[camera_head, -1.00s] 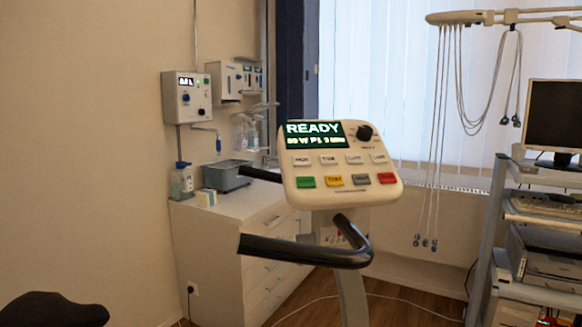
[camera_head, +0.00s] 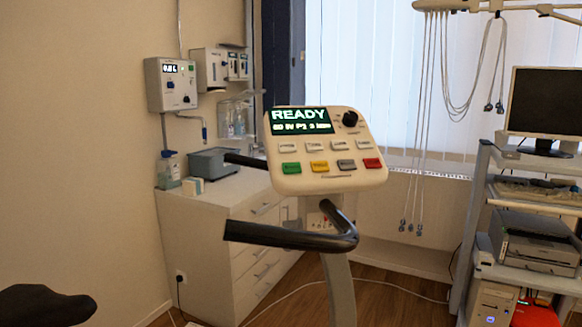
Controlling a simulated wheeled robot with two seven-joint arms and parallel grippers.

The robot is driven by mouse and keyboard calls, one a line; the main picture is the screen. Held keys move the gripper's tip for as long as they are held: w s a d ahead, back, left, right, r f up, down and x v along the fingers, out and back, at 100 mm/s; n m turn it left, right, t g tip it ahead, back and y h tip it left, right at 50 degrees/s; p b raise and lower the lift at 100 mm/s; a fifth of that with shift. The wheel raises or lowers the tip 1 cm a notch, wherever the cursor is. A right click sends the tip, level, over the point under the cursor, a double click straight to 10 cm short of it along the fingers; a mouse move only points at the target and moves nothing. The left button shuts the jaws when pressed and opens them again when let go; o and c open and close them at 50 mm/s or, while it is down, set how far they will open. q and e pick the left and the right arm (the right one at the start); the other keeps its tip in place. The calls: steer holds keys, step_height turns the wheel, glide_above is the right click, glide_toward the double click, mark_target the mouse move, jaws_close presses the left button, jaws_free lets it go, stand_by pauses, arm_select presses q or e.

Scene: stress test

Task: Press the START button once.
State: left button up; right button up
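The cream control console (camera_head: 316,184) of the exercise bike stands near the middle of the head view, tilted toward me. Its dark screen (camera_head: 301,121) reads READY, with a smaller line of settings below. A row of coloured buttons runs along the bottom: a green button (camera_head: 290,168), a yellow button (camera_head: 319,166), a grey button (camera_head: 346,164) and a red button (camera_head: 372,163). Their labels are too small to read. A row of pale buttons and a black knob (camera_head: 350,119) are above. Neither of my grippers shows.
A black handlebar (camera_head: 290,238) curves out below the console. A dark saddle (camera_head: 45,306) is at bottom left. A white drawer cabinet (camera_head: 215,230) stands behind to the left. A grey equipment rack (camera_head: 478,215) with monitor (camera_head: 545,102) stands at right.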

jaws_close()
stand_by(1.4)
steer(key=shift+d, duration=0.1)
